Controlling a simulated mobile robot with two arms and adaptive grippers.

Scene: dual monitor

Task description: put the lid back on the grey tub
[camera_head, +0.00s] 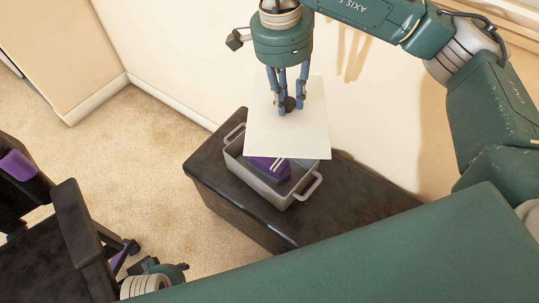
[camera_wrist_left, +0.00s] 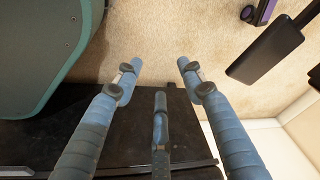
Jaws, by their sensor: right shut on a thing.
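The grey tub (camera_head: 241,165) stands open on a dark cabinet, with a handle at each end. A purple shoe (camera_head: 270,170) with white stripes lies inside it. My right gripper (camera_head: 288,104) is shut on the knob of the pale, flat lid (camera_head: 308,143). The lid appears to be above the tub, toward its back, and hides the tub's far part. I cannot tell the exact gap between lid and rim. My left gripper (camera_wrist_left: 160,72) is open and empty in the left wrist view, with its fingers spread apart.
The dark cabinet (camera_head: 225,200) stands near the pale wall (camera_head: 185,60). A dark chair (camera_head: 75,235) with purple parts is at the left. Beige carpet (camera_head: 135,170) lies clear between chair and cabinet. A large green part of mine crosses the lower right.

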